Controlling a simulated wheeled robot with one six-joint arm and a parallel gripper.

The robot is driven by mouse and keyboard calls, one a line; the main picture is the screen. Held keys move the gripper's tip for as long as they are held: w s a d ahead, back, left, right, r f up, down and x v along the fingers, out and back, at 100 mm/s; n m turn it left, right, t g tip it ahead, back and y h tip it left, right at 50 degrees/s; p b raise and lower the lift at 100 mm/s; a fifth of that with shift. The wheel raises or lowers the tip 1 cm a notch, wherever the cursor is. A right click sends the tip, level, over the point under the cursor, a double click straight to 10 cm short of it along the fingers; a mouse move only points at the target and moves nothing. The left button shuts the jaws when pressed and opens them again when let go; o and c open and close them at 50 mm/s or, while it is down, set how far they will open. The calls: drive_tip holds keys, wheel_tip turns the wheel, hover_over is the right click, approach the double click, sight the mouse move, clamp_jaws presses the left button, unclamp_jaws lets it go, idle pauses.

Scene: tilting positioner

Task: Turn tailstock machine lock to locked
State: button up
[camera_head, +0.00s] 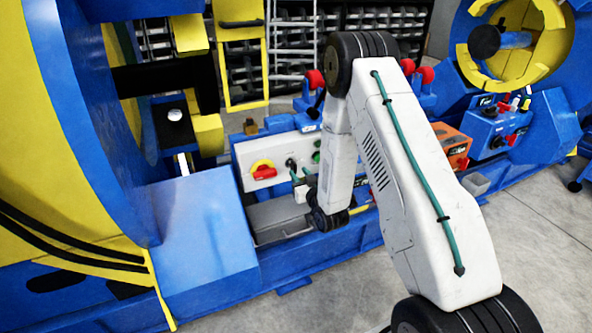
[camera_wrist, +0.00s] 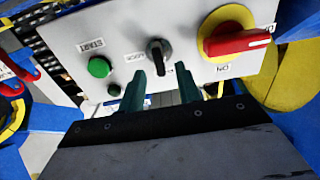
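In the head view the knob (camera_head: 291,163) is small, at the panel's middle. My gripper (camera_wrist: 160,72) has two green fingers, spread apart with a gap between them. The knob's lower end lies between the fingertips in the wrist view; I cannot tell whether they touch it. In the head view my gripper (camera_head: 299,174) is just in front of the panel.
A red rotary handle on a yellow disc (camera_wrist: 232,42) is right of the knob in the wrist view. A green START button (camera_wrist: 99,67) is to the left. A grey box (camera_head: 280,220) lies below the panel; blue machine frames stand on both sides.

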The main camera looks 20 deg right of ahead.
sight(296, 169)
drive_tip(key=shift+w, duration=1.85)
clamp_jaws()
